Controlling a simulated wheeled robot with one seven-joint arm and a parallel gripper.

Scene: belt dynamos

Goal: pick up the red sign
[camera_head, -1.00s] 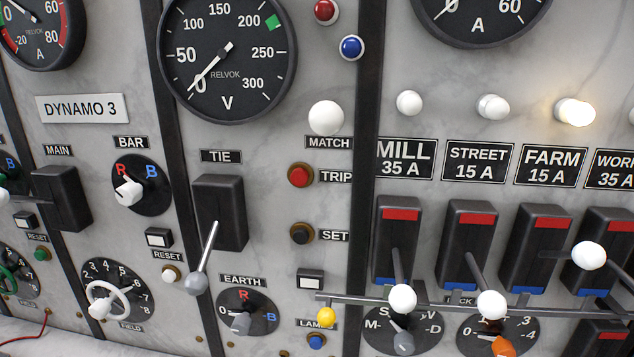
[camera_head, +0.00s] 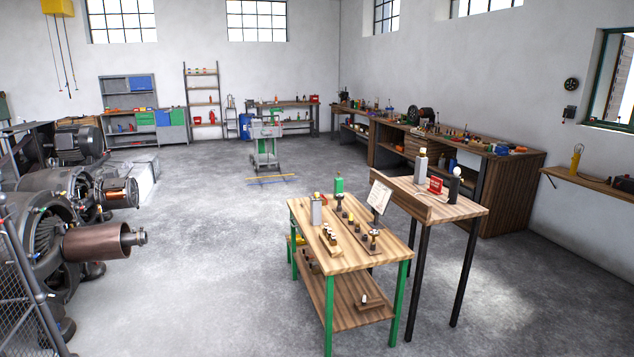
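A small red sign (camera_head: 436,185) with pale lettering stands on the tall narrow wooden stand (camera_head: 468,209) right of the middle. A grey block-shaped item with a light top (camera_head: 421,166) stands to its left, and a dark bottle-like item with a white top (camera_head: 455,184) stands close to its right. The sign appears upright and its front face is visible. The lettering is too small to read. My gripper is not in view.
A green-legged wooden table (camera_head: 345,262) with small parts stands in front of the stand. Large machines (camera_head: 75,230) line the left side. A long workbench (camera_head: 510,170) runs along the right wall. Open concrete floor (camera_head: 200,260) lies between the machines and the table.

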